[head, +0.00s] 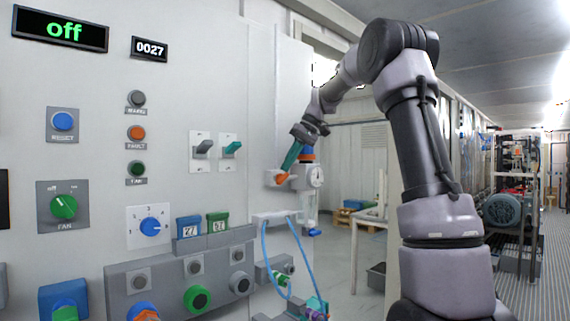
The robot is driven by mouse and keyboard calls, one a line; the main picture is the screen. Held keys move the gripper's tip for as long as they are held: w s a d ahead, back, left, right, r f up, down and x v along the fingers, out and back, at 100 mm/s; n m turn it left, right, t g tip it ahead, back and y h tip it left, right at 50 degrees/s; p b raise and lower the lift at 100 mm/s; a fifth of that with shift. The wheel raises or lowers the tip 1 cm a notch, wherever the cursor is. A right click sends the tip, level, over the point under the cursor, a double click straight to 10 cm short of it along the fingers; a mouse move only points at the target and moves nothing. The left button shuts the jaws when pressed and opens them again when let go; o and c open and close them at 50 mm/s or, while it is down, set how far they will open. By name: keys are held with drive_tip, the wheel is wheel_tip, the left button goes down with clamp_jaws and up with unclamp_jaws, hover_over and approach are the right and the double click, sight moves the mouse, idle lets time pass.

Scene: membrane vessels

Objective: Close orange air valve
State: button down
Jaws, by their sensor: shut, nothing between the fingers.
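The orange air valve's small handle (281,177) shows at the right edge of the grey panel, on a light grey block beside a round gauge (315,177). My gripper (287,168), with teal fingers, reaches down from the upper right. Its tips are at or just above the orange handle. The fingers look shut, and nothing shows between them. I cannot tell whether they touch the handle, and they hide part of it.
The panel (90,190) fills the left with knobs, buttons and two toggle switches (215,148). Blue hoses (290,255) and fittings hang below the valve. A white table (368,218) stands behind. The aisle (545,270) at the far right is open beside a machine rack (510,205).

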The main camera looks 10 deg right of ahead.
drive_tip(key=shift+w+d+f+g+y, duration=0.25)
drive_tip(key=shift+d+g+y, duration=0.2)
drive_tip(key=shift+y, duration=0.45)
drive_tip(key=shift+d+f, duration=0.1)
